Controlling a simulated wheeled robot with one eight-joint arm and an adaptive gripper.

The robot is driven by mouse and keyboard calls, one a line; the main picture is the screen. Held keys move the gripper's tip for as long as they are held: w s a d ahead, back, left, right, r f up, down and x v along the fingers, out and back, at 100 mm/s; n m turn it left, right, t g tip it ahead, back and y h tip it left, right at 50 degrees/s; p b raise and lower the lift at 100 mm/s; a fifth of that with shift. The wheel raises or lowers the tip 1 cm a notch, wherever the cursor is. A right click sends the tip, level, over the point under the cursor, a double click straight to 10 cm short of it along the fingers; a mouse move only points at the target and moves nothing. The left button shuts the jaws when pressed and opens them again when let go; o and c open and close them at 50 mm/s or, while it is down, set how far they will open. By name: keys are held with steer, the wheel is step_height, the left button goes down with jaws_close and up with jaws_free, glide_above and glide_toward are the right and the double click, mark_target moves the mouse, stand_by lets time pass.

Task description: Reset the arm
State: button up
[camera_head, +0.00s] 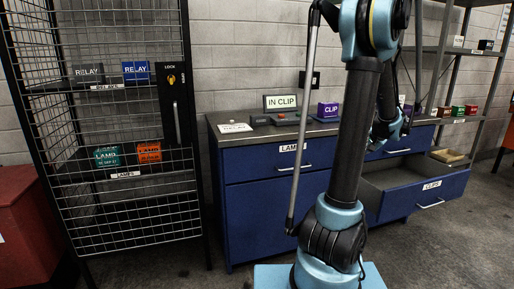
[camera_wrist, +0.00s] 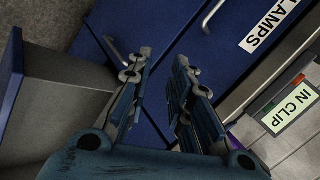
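My arm stands in front of the blue cabinet in the head view. In the wrist view my gripper (camera_wrist: 162,57) shows its two fingers apart with nothing between them, in front of the blue cabinet fronts. In the head view the end of my arm is partly behind my own upright link, so the fingers are hard to make out there.
The blue cabinet (camera_head: 259,213) has an open CLIPS drawer (camera_head: 408,200) jutting out at right. On top sit an IN CLIP sign (camera_head: 280,102) and a purple CLIP box (camera_head: 327,110). A wire cage (camera_head: 125,215) with relay and lamp boxes stands left; shelving (camera_head: 462,50) stands right.

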steer(key=s+a+r+n+g+h, duration=0.1)
steer(key=s+a+n+g, duration=0.1)
steer(key=s+a, duration=0.65)
steer(key=s+a+n+g, duration=0.1)
steer(key=s+a+n, duration=0.1)
steer(key=s+a, duration=0.65)
steer(key=s+a+f+n+h, duration=0.1)
steer(key=s+a+f+n, duration=0.1)
steer(key=s+a+f, duration=0.2)
steer(key=s+a+f+n+g+h, duration=0.1)
steer(key=s+a+f+n+h, duration=0.1)
steer(key=s, duration=0.9)
steer(key=shift+s+a+f+n, duration=0.2)
steer(key=shift+a+f+n, duration=0.2)
steer(key=shift+a+f, duration=0.5)
